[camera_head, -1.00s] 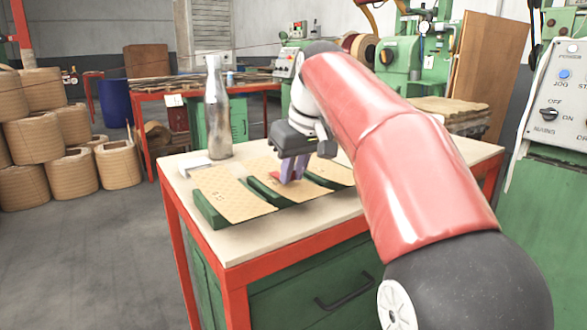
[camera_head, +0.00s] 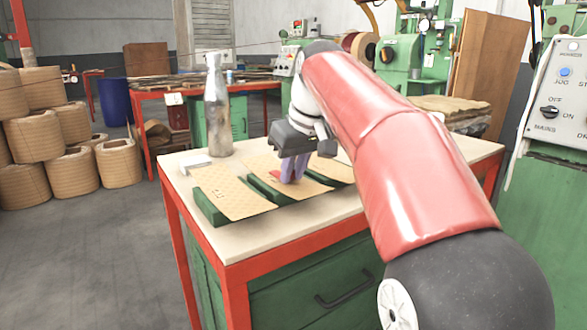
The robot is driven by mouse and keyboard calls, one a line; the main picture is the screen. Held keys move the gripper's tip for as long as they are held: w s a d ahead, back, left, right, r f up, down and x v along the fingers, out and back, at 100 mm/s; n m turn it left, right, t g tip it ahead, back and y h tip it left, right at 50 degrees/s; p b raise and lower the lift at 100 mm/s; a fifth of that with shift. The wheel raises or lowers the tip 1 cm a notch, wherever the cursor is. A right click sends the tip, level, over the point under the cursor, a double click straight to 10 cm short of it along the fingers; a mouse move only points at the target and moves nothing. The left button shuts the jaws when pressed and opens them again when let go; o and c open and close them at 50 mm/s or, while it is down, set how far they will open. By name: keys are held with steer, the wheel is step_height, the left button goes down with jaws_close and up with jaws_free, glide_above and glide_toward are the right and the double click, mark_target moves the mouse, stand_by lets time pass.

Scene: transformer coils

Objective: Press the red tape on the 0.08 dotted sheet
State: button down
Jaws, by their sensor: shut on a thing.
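My gripper (camera_head: 293,170) is shut, with its purple fingers pointing down at the middle dotted sheet (camera_head: 262,165). The red tape (camera_head: 274,175) shows as a small red patch just left of the fingertips, at the sheet. The fingers hide part of it, and I cannot tell whether it is touching the sheet. Dotted tan sheets lie on green curved holders: a left sheet (camera_head: 228,192), the middle one, and a right sheet (camera_head: 335,172) partly behind my gripper. No thickness label is readable on any sheet.
The sheets stand on a pale-topped workbench (camera_head: 240,246) with a red frame. A grey bottle (camera_head: 217,110) and a small white block (camera_head: 196,169) stand behind the left sheet. The bench's front left is clear. A green machine with a switch panel (camera_head: 556,100) stands at the right.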

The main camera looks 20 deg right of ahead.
steer(key=c, duration=0.6)
jaws_free()
steer(key=shift+c, duration=0.2)
steer(key=shift+r, duration=0.1)
steer(key=shift+r+p, duration=2.45)
steer(key=shift+p, duration=0.15)
